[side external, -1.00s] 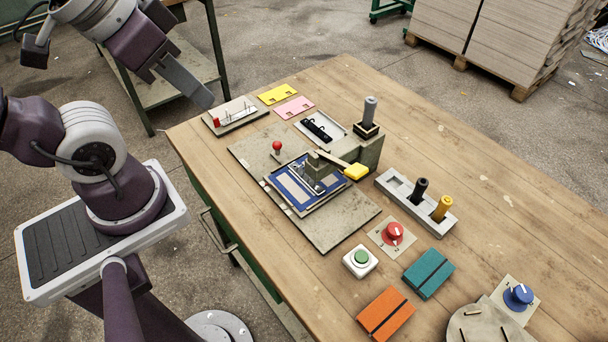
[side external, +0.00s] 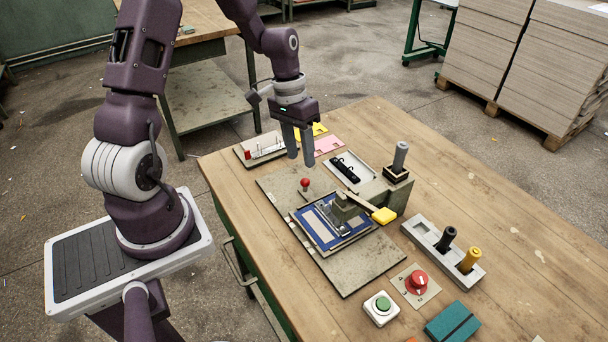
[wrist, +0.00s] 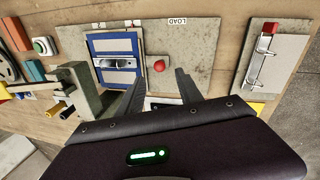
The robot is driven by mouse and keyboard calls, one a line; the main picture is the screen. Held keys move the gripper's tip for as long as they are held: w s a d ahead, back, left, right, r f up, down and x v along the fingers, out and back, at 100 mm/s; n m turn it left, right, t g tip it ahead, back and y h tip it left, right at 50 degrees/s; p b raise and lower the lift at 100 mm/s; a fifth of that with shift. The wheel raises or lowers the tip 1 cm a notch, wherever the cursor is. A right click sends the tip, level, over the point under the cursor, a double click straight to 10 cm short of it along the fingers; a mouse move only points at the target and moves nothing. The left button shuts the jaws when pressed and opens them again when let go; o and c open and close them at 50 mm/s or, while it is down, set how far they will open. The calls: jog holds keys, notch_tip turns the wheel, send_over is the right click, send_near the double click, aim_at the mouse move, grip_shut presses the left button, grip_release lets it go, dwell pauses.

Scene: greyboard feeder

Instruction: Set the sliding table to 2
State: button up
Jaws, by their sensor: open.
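The sliding table is most likely the blue-bordered plate (side external: 303,217) on the grey baseboard (side external: 276,187). It also shows in the wrist view (wrist: 115,45). A red ball knob (side external: 305,182) stands on the baseboard beside the blue plate, and shows in the wrist view (wrist: 159,65). My gripper (side external: 300,162) is open and empty above the far left of the baseboard, apart from the knob. Its fingers also show in the wrist view (wrist: 160,82).
A grey block with a yellow-tipped lever (side external: 383,215) stands right of the blue plate. A tray with a red-ended wire piece (side external: 262,150) lies behind the gripper. A red dial (side external: 417,281), green button (side external: 382,305) and peg holder (side external: 424,235) are nearer right.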

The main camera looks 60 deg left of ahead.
aim_at(304, 179)
jog(key=f, duration=0.3)
jog(key=d+f, duration=0.1)
jog(key=f, duration=0.2)
jog(key=shift+d+f, duration=0.15)
jog(key=shift+f, duration=0.1)
jog(key=shift+c, duration=0.4)
jog(key=shift+w, duration=0.1)
grip_shut()
jog(key=shift+r, duration=0.1)
dwell(0.4)
